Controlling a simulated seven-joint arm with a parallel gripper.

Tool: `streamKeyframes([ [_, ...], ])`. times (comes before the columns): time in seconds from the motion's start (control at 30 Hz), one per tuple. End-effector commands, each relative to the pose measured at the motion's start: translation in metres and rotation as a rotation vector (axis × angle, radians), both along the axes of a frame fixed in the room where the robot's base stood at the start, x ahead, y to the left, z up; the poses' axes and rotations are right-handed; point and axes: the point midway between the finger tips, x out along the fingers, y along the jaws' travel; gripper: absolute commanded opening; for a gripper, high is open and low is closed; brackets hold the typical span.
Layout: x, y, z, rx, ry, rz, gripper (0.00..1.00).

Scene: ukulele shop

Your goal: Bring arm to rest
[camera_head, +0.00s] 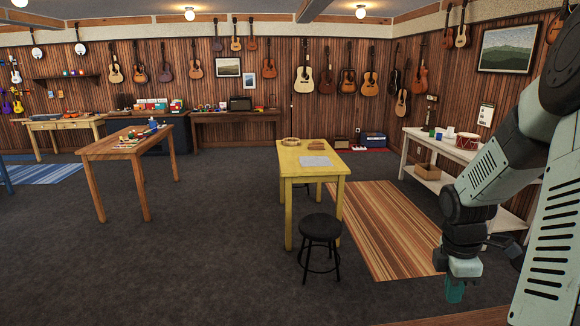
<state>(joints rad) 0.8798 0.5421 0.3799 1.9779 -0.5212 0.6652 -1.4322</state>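My arm (495,160) comes in from the right edge and is bent, with its lower end hanging down at the lower right. My gripper (456,290) is at that end, pointing down over the grey floor just past the striped rug's near right corner. It shows small and dark teal at the tip. I cannot make out two separate fingers, so whether it is open or shut is unclear. I see no held object clearly.
A white table (425,148) with a drum (467,141) stands behind my arm. A yellow table (290,165) and black stool (320,228) stand in the middle, a wooden table (105,153) at left. A striped rug (385,232) lies between. Open floor fills the front left.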

Motion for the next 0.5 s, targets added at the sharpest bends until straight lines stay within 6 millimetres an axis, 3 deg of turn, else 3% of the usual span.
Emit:
streamKeyframes([
  [0.03, 0.004, 0.022, 0.029, -0.037, -0.024, -0.056, 0.00],
  [0.2, -0.002, 0.092, 0.103, -0.087, -0.142, -0.323, 0.00],
  [0.37, -0.027, 0.159, 0.160, -0.044, -0.284, -0.579, 0.00],
  [0.5, -0.062, 0.212, 0.196, 0.070, -0.389, -0.794, 0.00],
])
